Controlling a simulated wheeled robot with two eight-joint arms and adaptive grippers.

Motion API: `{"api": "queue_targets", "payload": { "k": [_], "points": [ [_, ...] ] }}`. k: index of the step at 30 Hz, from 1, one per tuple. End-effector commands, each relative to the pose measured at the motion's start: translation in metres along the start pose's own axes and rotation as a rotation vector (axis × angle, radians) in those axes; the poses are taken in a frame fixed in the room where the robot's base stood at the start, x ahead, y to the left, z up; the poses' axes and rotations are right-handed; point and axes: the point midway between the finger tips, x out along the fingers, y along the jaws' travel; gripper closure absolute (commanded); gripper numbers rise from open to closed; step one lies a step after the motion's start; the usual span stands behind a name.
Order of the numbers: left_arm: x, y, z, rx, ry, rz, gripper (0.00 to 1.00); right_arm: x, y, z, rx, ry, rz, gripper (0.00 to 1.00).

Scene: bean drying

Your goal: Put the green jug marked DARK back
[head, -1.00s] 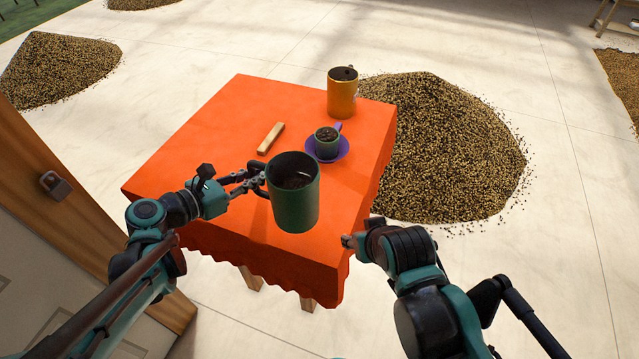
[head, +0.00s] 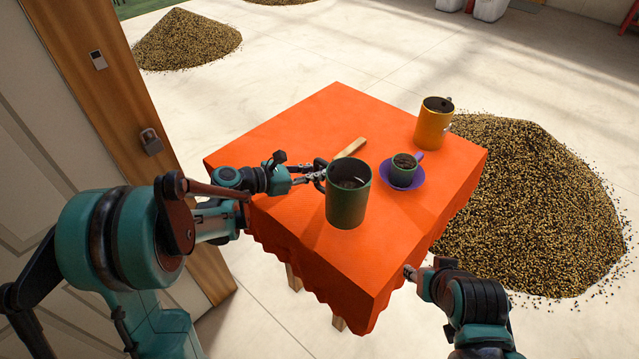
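A green jug (head: 347,200) with dark contents is upright over the front part of the orange-covered table (head: 300,125). My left gripper (head: 320,174) is at the jug's left side and appears shut on its handle. Whether the jug's base touches the cloth is hard to tell. No DARK marking shows on the side facing me. A small green cup (head: 403,168) stands on a purple saucer (head: 418,180) to the right of the jug. My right gripper (head: 409,272) is low, beside the table's right front edge, and its fingers are too small to read.
A yellow jug (head: 433,125) stands at the table's back right corner. A wooden stick (head: 350,149) lies behind the green jug. The table's back left is clear. A bean heap (head: 535,205) lies to the right, and a door frame (head: 130,120) stands at left.

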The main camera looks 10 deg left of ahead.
Motion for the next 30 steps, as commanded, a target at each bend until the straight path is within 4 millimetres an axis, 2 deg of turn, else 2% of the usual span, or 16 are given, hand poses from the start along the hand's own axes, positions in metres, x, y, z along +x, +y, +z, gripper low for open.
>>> {"api": "queue_targets", "payload": {
  "k": [9,22,23,24,25,30],
  "points": [
    [0.011,0.001,-0.035,-0.001,-0.002,-0.001,1.0,0.007,0.0,0.005,0.0,0.0,0.0,0.6],
    [0.013,0.0,-0.042,-0.001,-0.002,-0.001,1.0,0.011,0.0,0.008,0.0,0.0,0.0,0.6],
    [0.012,0.0,-0.041,0.0,0.0,-0.001,0.81,0.01,0.0,0.007,0.0,0.0,0.0,0.6],
    [0.012,0.0,-0.041,0.0,0.0,-0.001,0.71,0.009,0.0,0.007,0.0,0.0,0.0,0.6],
    [0.012,0.0,-0.041,0.0,0.0,-0.001,0.66,0.009,0.0,0.007,0.0,0.0,0.0,0.6],
    [0.012,0.0,-0.041,0.0,0.0,-0.001,0.66,0.009,0.0,0.007,0.0,0.0,0.0,0.6]
  ]
}}
